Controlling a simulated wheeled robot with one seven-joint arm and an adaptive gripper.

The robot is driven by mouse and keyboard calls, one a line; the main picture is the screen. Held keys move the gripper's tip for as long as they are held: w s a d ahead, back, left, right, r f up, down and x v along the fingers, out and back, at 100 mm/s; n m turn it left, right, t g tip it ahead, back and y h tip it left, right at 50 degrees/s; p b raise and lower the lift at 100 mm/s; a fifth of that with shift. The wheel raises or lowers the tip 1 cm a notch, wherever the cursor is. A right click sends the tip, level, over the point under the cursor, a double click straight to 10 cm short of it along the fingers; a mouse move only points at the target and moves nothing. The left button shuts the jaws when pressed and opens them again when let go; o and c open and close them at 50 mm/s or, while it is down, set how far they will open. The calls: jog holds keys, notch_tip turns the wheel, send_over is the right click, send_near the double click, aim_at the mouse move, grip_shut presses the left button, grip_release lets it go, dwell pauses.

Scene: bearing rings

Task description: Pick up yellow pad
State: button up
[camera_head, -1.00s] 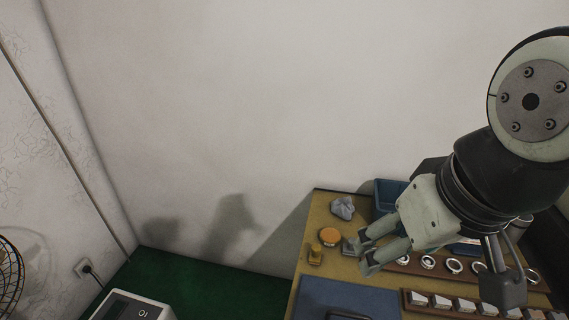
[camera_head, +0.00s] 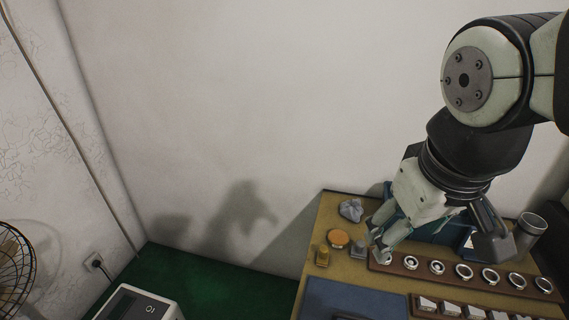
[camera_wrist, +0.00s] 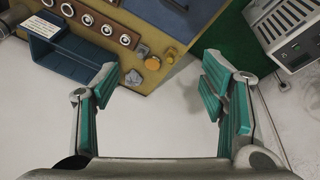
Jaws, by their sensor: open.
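The yellow pad, a round orange-yellow disc (camera_head: 338,238), lies flat near the left edge of the tan work board. In the wrist view the disc (camera_wrist: 153,63) shows beyond my fingers, between the two in the picture. My gripper (camera_head: 374,241) is open and empty, just right of the disc in the head view and apart from it. Both spread fingers with teal pads show in the wrist view (camera_wrist: 160,80). Next to the disc stands a small yellow block (camera_head: 322,256).
A grey crumpled cloth (camera_head: 352,210) and a grey block (camera_head: 358,248) are close to the disc. A rail of metal rings (camera_head: 464,271), a blue bin (camera_wrist: 60,48) and a blue mat (camera_head: 352,298) share the tan board (camera_head: 312,225).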

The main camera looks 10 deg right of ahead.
jog(key=w+d+f+n+g+h, duration=0.1)
jog(key=w+f+n, duration=0.2)
jog(key=w, duration=0.4)
jog(key=n+g+y, duration=0.2)
jog(key=n, duration=0.9)
send_over(324, 248)
notch_tip(324, 248, down, 23)
notch_tip(324, 248, down, 13)
jog(key=shift+s+f+b, duration=0.1)
jog(key=shift+f+b, duration=0.1)
jog(key=shift+b, duration=0.35)
jog(key=c, duration=1.4)
notch_tip(324, 248, up, 10)
jog(key=shift+r, duration=0.1)
